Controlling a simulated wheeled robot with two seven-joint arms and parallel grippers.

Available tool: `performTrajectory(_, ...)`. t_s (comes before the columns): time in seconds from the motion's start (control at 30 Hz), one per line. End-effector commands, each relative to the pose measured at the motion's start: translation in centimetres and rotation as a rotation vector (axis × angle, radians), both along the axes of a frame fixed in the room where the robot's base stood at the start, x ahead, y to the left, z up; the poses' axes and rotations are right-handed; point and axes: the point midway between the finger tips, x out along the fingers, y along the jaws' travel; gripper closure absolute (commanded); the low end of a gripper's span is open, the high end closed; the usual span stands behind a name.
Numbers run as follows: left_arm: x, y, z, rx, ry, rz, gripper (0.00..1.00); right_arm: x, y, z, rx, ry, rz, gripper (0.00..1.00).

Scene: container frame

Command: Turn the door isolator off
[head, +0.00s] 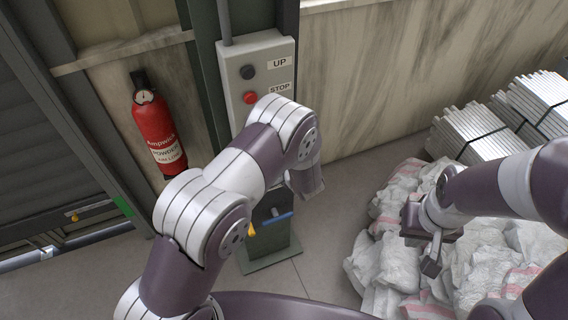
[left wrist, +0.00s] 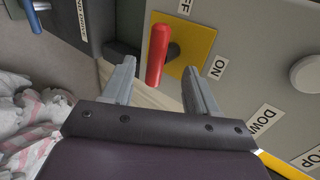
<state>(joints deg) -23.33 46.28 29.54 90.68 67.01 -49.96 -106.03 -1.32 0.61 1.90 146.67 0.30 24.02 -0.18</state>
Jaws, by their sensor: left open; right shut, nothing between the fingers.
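The door isolator shows in the left wrist view as a red handle (left wrist: 157,55) on a yellow plate (left wrist: 196,47), on a grey panel with OFF and ON labels. My left gripper (left wrist: 159,70) is open, with a finger on either side of the handle in the picture. I cannot tell whether they touch it, or which label the handle points to. In the head view my left arm hides the isolator and most of that gripper. My right gripper (head: 432,255) is shut and empty, in front of the white sacks.
The grey control box (head: 284,50) carries UP and STOP labels, a black button (head: 247,72) and a red button (head: 250,98). A fire extinguisher (head: 156,135) hangs on its left. White sacks (head: 385,255) and stacked metal bars (head: 470,132) stand at right.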

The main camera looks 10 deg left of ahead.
Motion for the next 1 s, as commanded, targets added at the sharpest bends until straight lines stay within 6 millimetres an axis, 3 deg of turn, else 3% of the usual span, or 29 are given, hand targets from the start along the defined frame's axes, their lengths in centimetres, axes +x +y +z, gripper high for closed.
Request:
performTrajectory(0.2,-3.9,-2.9,2.8,-0.002,-0.001,-0.005,0.41,0.0,0.0,-1.9,0.000,0.000,0.000,1.00)
performTrajectory(0.43,-6.9,-4.9,5.5,0.000,0.000,-0.002,0.41,0.0,0.0,-2.5,0.000,0.000,0.000,1.00)
performTrajectory(1.0,-7.5,-5.2,6.0,0.000,0.002,-0.001,0.41,0.0,0.0,-2.5,0.000,0.000,0.000,1.00)
